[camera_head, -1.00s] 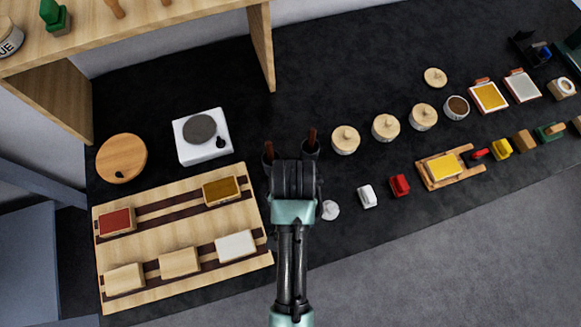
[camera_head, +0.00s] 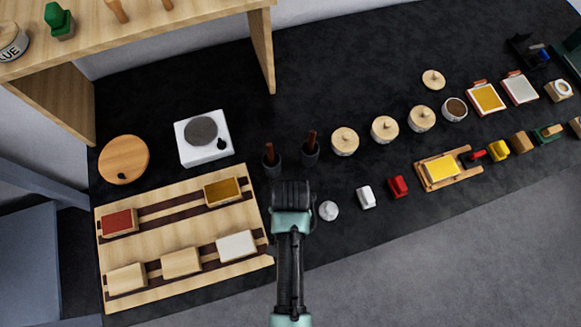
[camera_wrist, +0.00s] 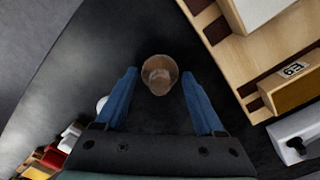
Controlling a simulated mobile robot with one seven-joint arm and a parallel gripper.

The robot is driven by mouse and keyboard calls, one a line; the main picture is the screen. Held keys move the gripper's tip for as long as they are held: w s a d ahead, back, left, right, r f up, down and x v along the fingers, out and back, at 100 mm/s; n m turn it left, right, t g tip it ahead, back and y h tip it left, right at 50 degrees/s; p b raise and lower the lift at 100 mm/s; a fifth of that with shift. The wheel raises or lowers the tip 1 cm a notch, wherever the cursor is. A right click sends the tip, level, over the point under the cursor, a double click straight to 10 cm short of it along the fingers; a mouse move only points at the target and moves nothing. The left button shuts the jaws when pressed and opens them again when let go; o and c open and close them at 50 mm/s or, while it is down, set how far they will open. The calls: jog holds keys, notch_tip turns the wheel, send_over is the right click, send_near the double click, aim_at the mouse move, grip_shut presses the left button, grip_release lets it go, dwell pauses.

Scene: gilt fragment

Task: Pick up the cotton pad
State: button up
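A small white round object (camera_head: 328,210), with a raised middle, lies on the dark table just right of my gripper (camera_head: 291,193) in the head view. It looks most like the cotton pad. In the wrist view a white round edge (camera_wrist: 102,103) shows beside the left finger, partly hidden. My gripper (camera_wrist: 159,76) is open, with two blue fingers apart. A brownish round cup-like thing (camera_wrist: 159,68) appears between the fingertips, with a paler shape in it; I cannot tell whether it is touched. My arm hides that spot in the head view.
A wooden rack (camera_head: 180,229) with several blocks lies left. Two dark cups (camera_head: 271,168) with brown handles stand beyond my gripper. A white block (camera_head: 366,197), a red block (camera_head: 398,187) and a wooden tray (camera_head: 424,184) lie right. Lidded jars (camera_head: 345,142) stand behind.

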jog(key=c, duration=1)
jog(key=shift+o, duration=0.2)
jog(key=shift+r, duration=0.1)
notch_tip(320, 180, up, 10)
jog(key=shift+f+b, duration=0.1)
jog(key=shift+b, duration=0.2)
jog(key=o, duration=0.8)
jog(key=c, duration=0.7)
